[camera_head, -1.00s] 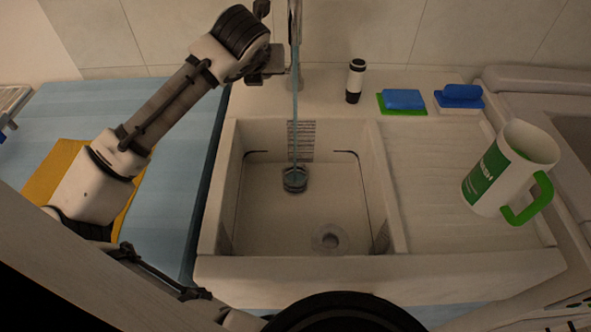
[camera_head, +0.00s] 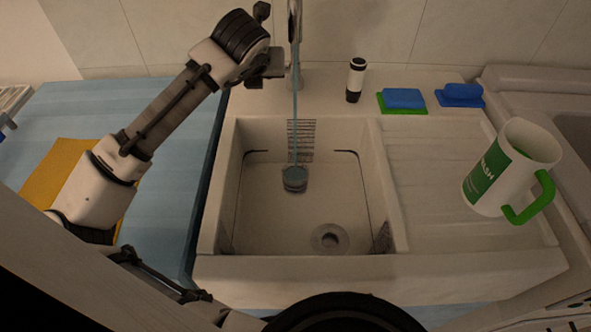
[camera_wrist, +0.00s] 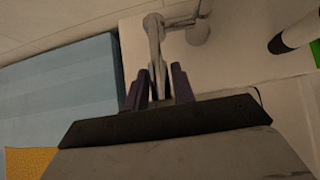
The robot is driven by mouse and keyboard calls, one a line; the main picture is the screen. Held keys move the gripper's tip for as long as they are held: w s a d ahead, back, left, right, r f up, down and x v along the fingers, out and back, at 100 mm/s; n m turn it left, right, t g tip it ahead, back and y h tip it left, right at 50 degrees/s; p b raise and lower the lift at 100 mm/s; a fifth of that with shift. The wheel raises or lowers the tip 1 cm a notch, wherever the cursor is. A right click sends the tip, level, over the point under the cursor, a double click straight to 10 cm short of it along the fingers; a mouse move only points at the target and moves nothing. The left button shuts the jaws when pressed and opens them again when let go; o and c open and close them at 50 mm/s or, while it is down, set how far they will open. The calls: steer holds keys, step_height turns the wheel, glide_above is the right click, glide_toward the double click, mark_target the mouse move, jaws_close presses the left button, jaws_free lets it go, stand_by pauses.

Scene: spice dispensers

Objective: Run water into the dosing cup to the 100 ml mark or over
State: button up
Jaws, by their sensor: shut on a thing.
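The dosing cup (camera_head: 294,185) is a small cup standing on the sink floor towards the back. A bluish water stream (camera_head: 295,120) falls from the tap (camera_head: 294,30) into it. The cup's top looks filled with bluish water; its markings are too small to read. My gripper (camera_head: 275,66) is beside the tap at the sink's back left. In the wrist view, my gripper (camera_wrist: 159,88) has its fingers closed around the tap's grey lever (camera_wrist: 158,75). The exact contact is partly hidden.
The sink basin (camera_head: 380,190) has an open drain (camera_head: 330,238). A black-and-white bottle (camera_head: 355,80) and blue sponges (camera_head: 404,98) (camera_head: 461,94) stand behind it. A white-and-green jug (camera_head: 500,180) stands on the drainboard. A blue counter (camera_head: 165,215) with a yellow cloth (camera_head: 50,180) lies left.

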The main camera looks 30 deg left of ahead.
steer(key=shift+s+d+f+b, duration=0.15)
steer(key=shift+f+b, duration=0.25)
steer(key=shift+f, duration=0.25)
steer(key=o, duration=0.9)
steer(key=shift+r, duration=0.1)
steer(key=p+v, duration=0.3)
steer(key=v, duration=0.4)
